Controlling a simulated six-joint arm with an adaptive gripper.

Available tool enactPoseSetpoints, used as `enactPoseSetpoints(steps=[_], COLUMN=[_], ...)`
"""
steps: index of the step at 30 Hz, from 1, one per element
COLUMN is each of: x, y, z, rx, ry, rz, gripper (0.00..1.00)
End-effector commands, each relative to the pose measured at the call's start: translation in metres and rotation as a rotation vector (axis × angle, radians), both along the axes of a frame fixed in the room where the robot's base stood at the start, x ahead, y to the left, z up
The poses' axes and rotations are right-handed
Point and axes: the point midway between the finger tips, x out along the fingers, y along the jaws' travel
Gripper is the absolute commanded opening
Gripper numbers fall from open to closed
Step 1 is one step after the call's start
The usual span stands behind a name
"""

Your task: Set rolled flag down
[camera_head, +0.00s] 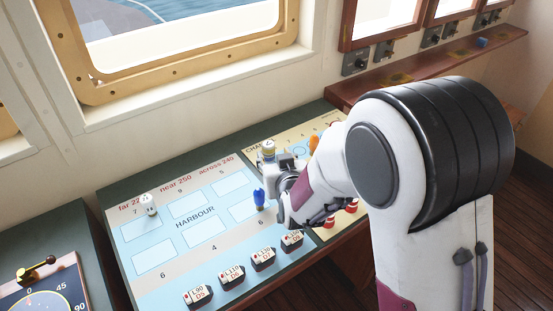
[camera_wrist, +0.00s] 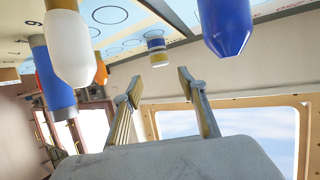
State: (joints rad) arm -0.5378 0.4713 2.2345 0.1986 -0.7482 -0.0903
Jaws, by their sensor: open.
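A small upright banded cylinder, which looks like the rolled flag (camera_head: 268,147), stands on the chart board (camera_head: 247,150) near its upper left edge. In the wrist view, tilted nearly upside down, the rolled flag (camera_wrist: 157,50) shows blue, white and yellow bands and stands on the board beyond my fingertips. My gripper (camera_head: 277,166) is beside it on the near side in the head view. In the wrist view my gripper (camera_wrist: 158,80) has its two fingers spread, with nothing between them. The flag appears apart from both fingers.
A blue piece (camera_head: 259,199) stands on the harbour board (camera_head: 150,238), left of my gripper. Several dark ship blocks (camera_head: 231,275) line its front edge. Orange pieces (camera_head: 314,143) and red-white pieces (camera_head: 330,220) stand close to my arm. A white piece (camera_head: 150,205) stands at the left.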

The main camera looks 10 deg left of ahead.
Motion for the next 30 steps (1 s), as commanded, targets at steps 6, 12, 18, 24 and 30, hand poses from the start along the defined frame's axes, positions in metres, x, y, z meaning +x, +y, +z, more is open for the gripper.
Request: enactPoseSetpoints(steps=[6, 12, 18, 24, 30], x=[-0.013, -0.017, -0.016, -0.016, -0.016], y=[-0.005, -0.007, -0.007, -0.007, -0.007], z=[0.006, 0.007, 0.007, 0.007, 0.007], rx=[0.0, 0.0, 0.0, 0.0, 0.0], ry=[-0.001, -0.001, -0.001, 0.0, 0.0], rz=[0.0, 0.0, 0.0, 0.0, 0.0], gripper=[0.41, 0.41, 0.41, 0.41, 0.41])
